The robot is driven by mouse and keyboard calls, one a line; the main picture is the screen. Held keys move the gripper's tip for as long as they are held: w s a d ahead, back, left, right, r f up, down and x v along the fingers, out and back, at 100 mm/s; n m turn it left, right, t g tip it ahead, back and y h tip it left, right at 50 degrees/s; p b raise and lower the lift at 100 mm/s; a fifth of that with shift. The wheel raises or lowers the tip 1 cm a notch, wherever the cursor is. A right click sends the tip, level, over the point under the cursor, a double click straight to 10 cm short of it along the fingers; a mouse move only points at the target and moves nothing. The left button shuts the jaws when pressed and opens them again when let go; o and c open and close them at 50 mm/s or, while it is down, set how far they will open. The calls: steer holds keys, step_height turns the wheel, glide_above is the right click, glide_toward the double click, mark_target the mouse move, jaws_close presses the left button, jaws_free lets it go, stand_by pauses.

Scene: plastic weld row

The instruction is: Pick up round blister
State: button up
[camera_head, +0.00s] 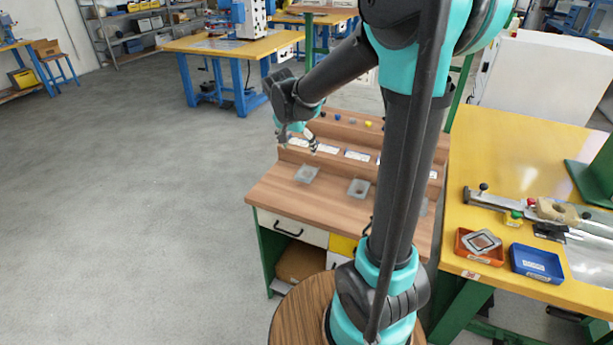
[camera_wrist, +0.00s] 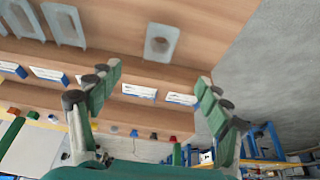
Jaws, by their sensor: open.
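The one with a round recess, which I take for the round blister (camera_wrist: 161,43), is at top centre in the wrist view. It seems to be the leftmost piece (camera_head: 307,174) in the head view. The other two show at upper left in the wrist view, a blister with a longer recess (camera_wrist: 65,25) and another at the edge (camera_wrist: 22,18). My gripper (camera_head: 298,142) is open and empty above the bench's left part. Its green fingers (camera_wrist: 158,75) are spread, apart from the blister.
A wooden step with white label cards (camera_head: 357,156) and coloured knobs (camera_head: 368,124) rises behind the blisters. A yellow table (camera_head: 500,140) at right holds an orange tray (camera_head: 466,253) and a blue tray (camera_head: 536,275). Open floor lies left of the bench.

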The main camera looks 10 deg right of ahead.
glide_toward(307, 172)
steer(key=f, duration=0.3)
steer(key=shift+s+d, duration=0.3)
steer(key=shift+d, duration=0.05)
steer(key=shift+x, duration=2.6)
steer(key=shift+w+r, duration=0.1)
steer(key=shift+w, duration=0.05)
steer(key=c, duration=0.9)
